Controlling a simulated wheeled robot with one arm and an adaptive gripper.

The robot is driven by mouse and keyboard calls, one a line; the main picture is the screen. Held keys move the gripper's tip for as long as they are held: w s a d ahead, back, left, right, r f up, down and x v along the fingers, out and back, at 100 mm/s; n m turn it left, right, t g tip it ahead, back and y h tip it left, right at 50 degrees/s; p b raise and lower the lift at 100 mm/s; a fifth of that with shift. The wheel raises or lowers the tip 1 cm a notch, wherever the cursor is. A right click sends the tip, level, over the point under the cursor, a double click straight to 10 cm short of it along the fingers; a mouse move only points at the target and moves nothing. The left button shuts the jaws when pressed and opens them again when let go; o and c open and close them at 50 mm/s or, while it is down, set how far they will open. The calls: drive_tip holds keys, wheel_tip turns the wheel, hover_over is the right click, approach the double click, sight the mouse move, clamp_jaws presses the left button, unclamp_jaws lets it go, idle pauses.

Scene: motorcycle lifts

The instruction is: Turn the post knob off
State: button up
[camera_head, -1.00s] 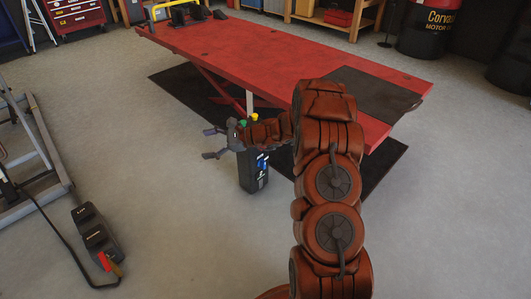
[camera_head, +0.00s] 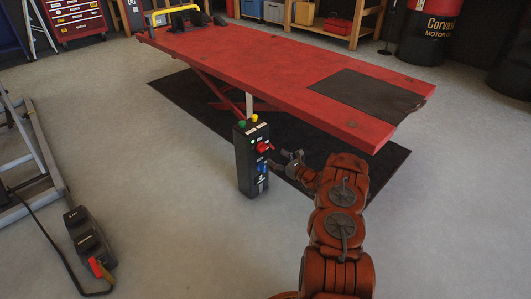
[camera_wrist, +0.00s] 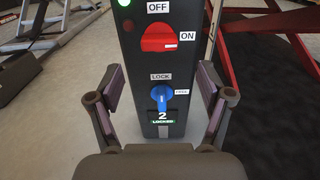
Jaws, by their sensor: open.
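The black control post (camera_head: 251,165) stands on the floor in front of the red lift. Its red knob (camera_head: 263,146) is on the face towards my gripper. In the wrist view the red knob (camera_wrist: 160,37) lies sideways, its right end beside the ON label (camera_wrist: 187,36); the OFF label (camera_wrist: 158,7) is above it. Below is a blue knob (camera_wrist: 161,97), upright between the LOCK and FREE labels, over a "2 LOCKED" display (camera_wrist: 163,119). My gripper (camera_wrist: 164,92) is open and empty, its fingers either side of the post's lower face. In the head view my gripper (camera_head: 287,161) is right of the post, apart from it.
The red lift table (camera_head: 280,75) stands behind the post, over a black mat (camera_head: 220,108). A pedal box (camera_head: 88,240) with a cable lies on the floor at left, near a grey frame (camera_head: 25,160). The floor around the post is clear.

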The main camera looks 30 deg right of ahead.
sight(265, 150)
drive_tip(key=shift+b+x, duration=1.2)
drive_tip(key=shift+x, duration=2.55)
drive_tip(key=shift+a, duration=0.1)
drive_tip(key=c, duration=1.2)
